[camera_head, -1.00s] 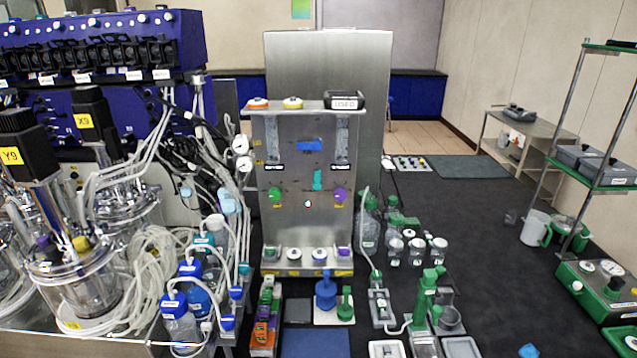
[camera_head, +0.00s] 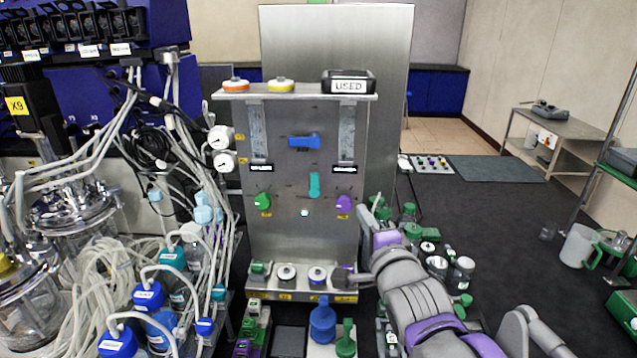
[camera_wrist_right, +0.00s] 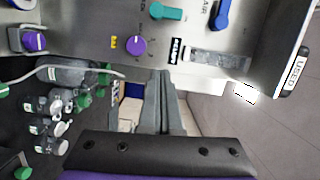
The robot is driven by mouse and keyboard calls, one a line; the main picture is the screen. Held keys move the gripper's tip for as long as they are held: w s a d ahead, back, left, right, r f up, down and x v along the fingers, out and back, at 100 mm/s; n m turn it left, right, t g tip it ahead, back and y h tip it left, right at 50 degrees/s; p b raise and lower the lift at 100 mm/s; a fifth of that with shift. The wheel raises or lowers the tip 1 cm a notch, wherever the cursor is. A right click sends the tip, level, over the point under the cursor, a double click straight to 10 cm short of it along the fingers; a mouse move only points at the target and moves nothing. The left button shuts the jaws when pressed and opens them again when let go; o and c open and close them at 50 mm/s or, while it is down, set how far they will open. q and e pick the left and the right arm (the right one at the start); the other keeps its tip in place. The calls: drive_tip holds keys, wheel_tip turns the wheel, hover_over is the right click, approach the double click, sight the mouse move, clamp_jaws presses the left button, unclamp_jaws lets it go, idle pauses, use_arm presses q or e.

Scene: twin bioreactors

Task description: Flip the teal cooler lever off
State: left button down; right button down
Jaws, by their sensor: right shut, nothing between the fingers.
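The teal cooler lever (camera_head: 314,185) is on the front of the steel panel (camera_head: 285,225) and points upright in the head view. It also shows at the top edge of the right wrist view (camera_wrist_right: 166,12), where it lies sideways because that view is turned. My right gripper (camera_head: 367,212) is beside the right edge of the panel, right of and slightly lower than the lever. In the right wrist view its fingers (camera_wrist_right: 160,85) are together and empty, pointing towards the panel, apart from the lever. My left gripper is not in view.
A blue lever (camera_head: 305,142) is above the teal one. A purple knob (camera_head: 344,203) lies between it and my gripper, and a green knob (camera_head: 262,201) is to its left. A black USED box (camera_head: 348,82) sits on the top shelf. Bottles and tubes crowd the left.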

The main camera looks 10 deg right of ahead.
sight(315, 184)
drive_tip(key=shift+w+a+r, duration=0.2)
drive_tip(key=shift+a+r, duration=0.1)
drive_tip(key=shift+r, duration=0.3)
drive_tip(key=shift+w, duration=0.1)
drive_tip(key=w, duration=0.6)
drive_tip(key=w+p, duration=0.1)
drive_tip(key=w, duration=0.2)
drive_tip(key=shift+w+a, duration=0.25)
drive_tip(key=shift+w, duration=0.05)
drive_tip(key=shift+w+a, duration=0.2)
drive_tip(key=shift+w, duration=0.1)
drive_tip(key=shift+w+a+f, duration=0.1)
drive_tip(key=shift+a, duration=0.75)
drive_tip(key=shift+w+a+b, duration=0.1)
drive_tip(key=shift+a+b, duration=0.45)
drive_tip(key=shift+a, duration=0.35)
